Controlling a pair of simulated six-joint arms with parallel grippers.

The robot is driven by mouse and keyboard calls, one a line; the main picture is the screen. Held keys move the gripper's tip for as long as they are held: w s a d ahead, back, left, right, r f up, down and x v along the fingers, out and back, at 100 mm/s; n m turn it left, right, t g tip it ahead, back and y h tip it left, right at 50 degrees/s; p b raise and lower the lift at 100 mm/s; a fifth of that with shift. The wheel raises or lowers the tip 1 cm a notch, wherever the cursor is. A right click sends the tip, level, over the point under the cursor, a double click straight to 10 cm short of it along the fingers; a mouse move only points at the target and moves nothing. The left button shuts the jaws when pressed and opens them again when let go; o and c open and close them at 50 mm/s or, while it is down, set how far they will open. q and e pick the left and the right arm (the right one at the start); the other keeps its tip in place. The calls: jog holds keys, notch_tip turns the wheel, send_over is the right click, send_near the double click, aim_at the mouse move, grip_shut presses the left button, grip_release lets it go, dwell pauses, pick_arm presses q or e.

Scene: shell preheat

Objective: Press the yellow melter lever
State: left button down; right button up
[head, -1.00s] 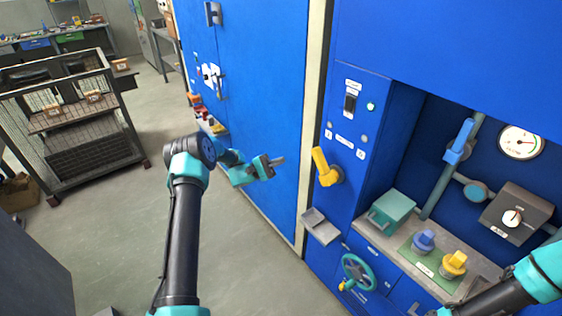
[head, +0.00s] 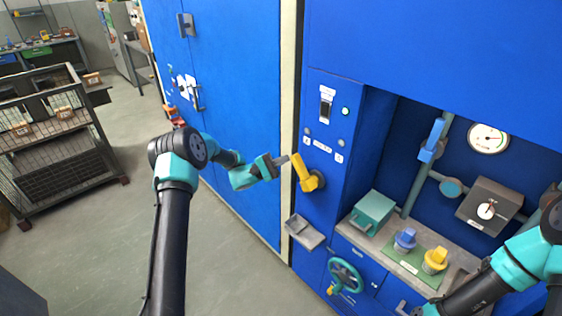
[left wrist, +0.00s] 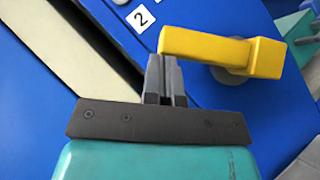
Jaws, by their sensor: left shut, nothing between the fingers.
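The yellow lever (head: 304,173) sits on the blue front panel, left of the recessed bay, its handle tilted up and to the left from its pivot. In the left wrist view the lever (left wrist: 205,44) lies across the picture just beyond my fingertips. My left gripper (head: 287,159) is shut and empty, with its tips right beside the free end of the lever. The closed fingers (left wrist: 165,75) also show in the left wrist view. I cannot tell whether they touch the lever.
A blue lever (head: 432,140), a gauge (head: 488,138) and a dark box with a knob (head: 489,208) are in the bay. A teal box (head: 372,212) stands on its ledge. A grey tray (head: 304,232) and a teal handwheel (head: 345,275) project below the yellow lever.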

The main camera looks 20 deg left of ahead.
aim_at(297, 156)
pick_arm(q)
jog(key=shift+s+d+r+m+g, duration=0.1)
jog(key=shift+d+r+m+g, duration=0.15)
jog(key=shift+r+m+g, duration=0.3)
jog(key=s+d+r+m+g+y, duration=0.1)
jog(key=m, duration=0.1)
jog(key=d+r+m+g+y, duration=0.1)
jog(key=d+r+m, duration=0.1)
jog(key=s+d+r+m+g+y, duration=0.1)
jog(key=d+m, duration=0.1)
jog(key=shift+s+d+r+m+y, duration=0.2)
jog(key=shift+s+d+m+y, duration=0.05)
jog(key=shift+s+y, duration=0.05)
jog(key=s+d+m+y, duration=0.4)
jog(key=d+y, duration=0.1)
jog(key=d, duration=0.3)
jog(key=shift+f+g, duration=0.35)
jog(key=shift+d, duration=0.15)
dwell(0.4)
